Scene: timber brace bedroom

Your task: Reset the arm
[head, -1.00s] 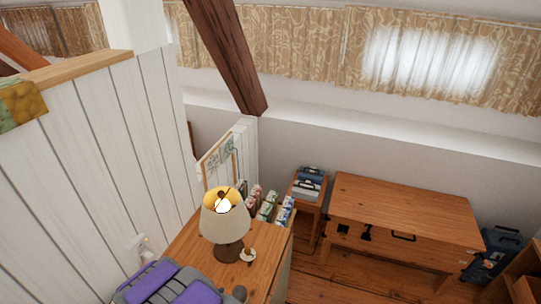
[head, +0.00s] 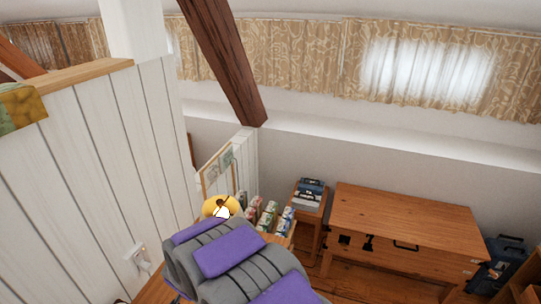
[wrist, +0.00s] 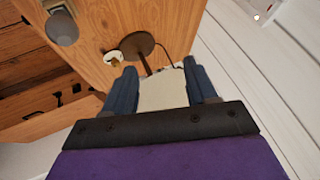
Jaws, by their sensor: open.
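My gripper (wrist: 162,88) is open in the wrist view, with its two blue-grey fingers spread apart. The cream lampshade (wrist: 163,94) shows between the fingers. I cannot tell whether they touch it. The lamp's round dark base (wrist: 130,45) stands on the wooden cabinet top (wrist: 92,22). In the head view my purple and grey arm (head: 230,256) rises from the bottom edge and hides most of the lamp; only the lit top of its shade (head: 222,207) shows. The gripper's fingers are hidden there.
A small white and brown item (wrist: 114,57) lies beside the lamp base. Several small cartons (head: 268,218) stand behind the lamp. A white plank wall (head: 95,190) is close on the left. A wooden chest (head: 405,228) stands at the right, beside a side table with books (head: 309,193).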

